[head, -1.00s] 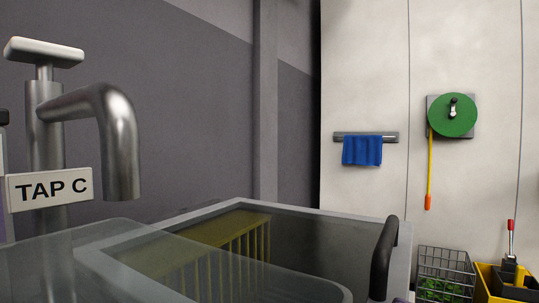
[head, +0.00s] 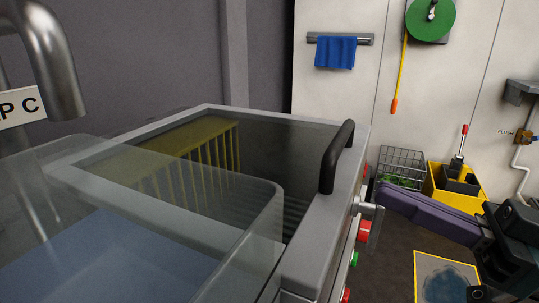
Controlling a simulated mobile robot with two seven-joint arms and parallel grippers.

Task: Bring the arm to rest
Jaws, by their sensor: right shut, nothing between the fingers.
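My right arm reaches in at the right of the head view, a purple link with black parts at its end. My right gripper (head: 484,288) is low at the right edge, dark, shut and empty, partly cut off by the frame. It is apart from the sink-like machine, above the dark floor, near a yellow-edged floor panel (head: 436,267). My left gripper is not in view.
A glass-topped unit (head: 345,178) with a black handle (head: 337,158) and coloured buttons fills the middle. A tap (head: 62,70) stands at left.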

